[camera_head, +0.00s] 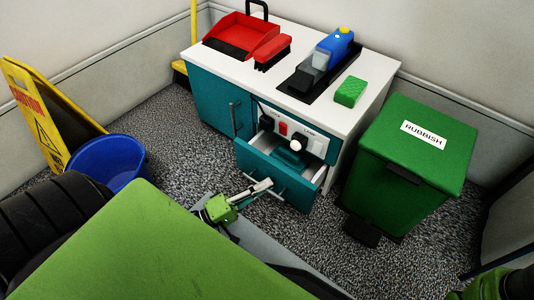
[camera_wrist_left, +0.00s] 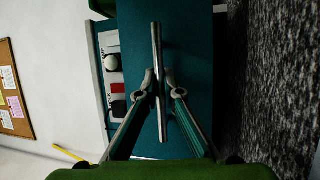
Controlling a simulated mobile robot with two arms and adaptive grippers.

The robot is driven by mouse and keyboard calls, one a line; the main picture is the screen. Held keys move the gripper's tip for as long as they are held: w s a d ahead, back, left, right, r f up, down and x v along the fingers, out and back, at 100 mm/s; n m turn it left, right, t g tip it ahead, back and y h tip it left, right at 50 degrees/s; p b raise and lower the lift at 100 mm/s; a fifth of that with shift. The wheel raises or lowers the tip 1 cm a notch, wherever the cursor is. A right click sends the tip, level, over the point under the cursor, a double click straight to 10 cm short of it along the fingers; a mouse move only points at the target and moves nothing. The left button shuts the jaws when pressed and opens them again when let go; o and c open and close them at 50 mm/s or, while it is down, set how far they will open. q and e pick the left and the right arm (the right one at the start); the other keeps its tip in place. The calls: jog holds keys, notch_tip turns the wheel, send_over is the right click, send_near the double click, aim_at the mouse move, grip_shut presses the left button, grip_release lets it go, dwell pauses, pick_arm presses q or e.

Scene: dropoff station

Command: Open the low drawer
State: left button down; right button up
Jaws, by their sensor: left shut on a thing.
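The low drawer (camera_head: 297,189) of the white-topped cabinet has a teal front and stands partly pulled out, its inside showing from above. A teal object (camera_head: 289,156) lies inside it. My left gripper (camera_head: 266,186) is at the drawer's front and shut on its bar handle (camera_wrist_left: 157,125). In the left wrist view my left gripper (camera_wrist_left: 159,84) has one finger on each side of the metal bar, in front of the teal drawer front (camera_wrist_left: 195,60).
Above the drawer is a panel with a red switch (camera_head: 283,128) and a knob (camera_head: 295,143). A closed teal door (camera_head: 212,102) is to the left. A green rubbish bin (camera_head: 410,165) stands right. A blue bucket (camera_head: 105,165) and yellow sign (camera_head: 35,115) are left. Carpet between is clear.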

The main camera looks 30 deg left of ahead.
pick_arm(q)
jog(key=s+a+p, duration=0.1)
jog(key=s+p, duration=0.2)
jog(key=s, duration=1.1)
jog(key=shift+r, duration=0.25)
jog(key=shift+a, duration=0.1)
jog(key=c, duration=2.2)
grip_release()
jog(key=shift+o, duration=0.2)
jog(key=shift+f, duration=0.1)
jog(key=shift+s, duration=0.15)
jog(key=v, duration=1)
jog(key=shift+s+a+f, duration=0.1)
jog(key=shift+s+a, duration=0.05)
jog(key=shift+s, duration=0.15)
jog(key=shift+s+a, duration=0.25)
jog(key=shift+s, duration=0.25)
